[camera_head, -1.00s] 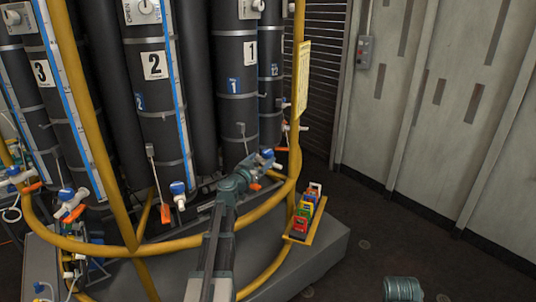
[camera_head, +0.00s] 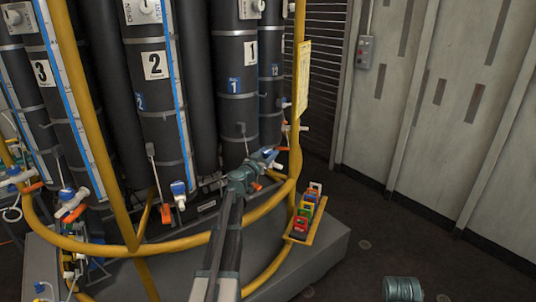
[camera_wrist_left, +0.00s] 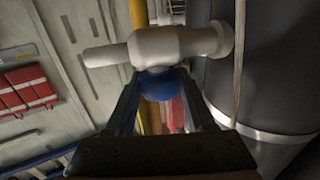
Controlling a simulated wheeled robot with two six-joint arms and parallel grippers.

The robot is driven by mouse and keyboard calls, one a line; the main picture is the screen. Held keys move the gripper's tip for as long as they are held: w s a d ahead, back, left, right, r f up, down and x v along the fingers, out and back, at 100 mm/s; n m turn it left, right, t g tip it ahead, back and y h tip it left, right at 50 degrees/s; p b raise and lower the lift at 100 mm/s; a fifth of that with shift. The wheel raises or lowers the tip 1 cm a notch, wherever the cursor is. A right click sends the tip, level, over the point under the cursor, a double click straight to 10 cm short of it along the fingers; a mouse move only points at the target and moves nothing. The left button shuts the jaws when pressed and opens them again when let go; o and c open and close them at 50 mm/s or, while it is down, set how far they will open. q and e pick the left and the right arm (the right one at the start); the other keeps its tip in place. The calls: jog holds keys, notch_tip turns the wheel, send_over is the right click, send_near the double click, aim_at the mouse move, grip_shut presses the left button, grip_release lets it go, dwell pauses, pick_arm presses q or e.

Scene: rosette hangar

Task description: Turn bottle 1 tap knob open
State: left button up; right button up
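Bottle 1 (camera_head: 233,55) is a tall black cylinder with a white "1" label in the head view. Its tap shows in the left wrist view as a white body (camera_wrist_left: 165,45) with a blue knob (camera_wrist_left: 157,85) below it. My left gripper (camera_head: 258,165) is at this tap in the head view and hides part of it. In the left wrist view its two fingers (camera_wrist_left: 160,92) stand apart on either side of the blue knob, with narrow gaps seeming to show. Firm contact cannot be seen. My right gripper is not in view.
A yellow rail (camera_head: 190,243) curves around the bottles close to my left arm. Bottle 2 (camera_head: 155,100) stands to the left, with its own blue-knobbed tap (camera_head: 178,188). A yellow shelf of coloured items (camera_head: 308,215) is right of my gripper. The floor at right is mostly open.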

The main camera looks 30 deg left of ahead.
pick_arm(q)
grip_shut()
jog(key=shift+d+n+y, duration=0.15)
jog(key=shift+n+y, duration=0.15)
jog(key=shift+y, duration=0.2)
jog(key=n+g+y, duration=0.1)
jog(key=n+y, duration=0.2)
jog(key=y, duration=0.1)
jog(key=shift+y, duration=0.3)
jog(key=n+g+y, duration=0.2)
jog(key=y, duration=0.1)
jog(key=n+g+y, duration=0.3)
jog(key=shift+w+y, duration=0.2)
jog(key=shift+y, duration=0.2)
jog(key=n+g+y, duration=0.2)
jog(key=n+g, duration=0.1)
jog(key=n+g+y, duration=0.1)
jog(key=n+g, duration=0.1)
jog(key=g, duration=0.2)
jog(key=shift+w+n+g+y, duration=0.1)
jog(key=shift+n+g+y, duration=0.2)
jog(key=shift+n+y, duration=0.1)
jog(key=shift+n+g+y, duration=0.3)
jog(key=shift+n+g, duration=1.3)
jog(key=shift+g, duration=0.9)
jog(key=shift+s+n+g, duration=0.3)
jog(key=shift+g, duration=0.2)
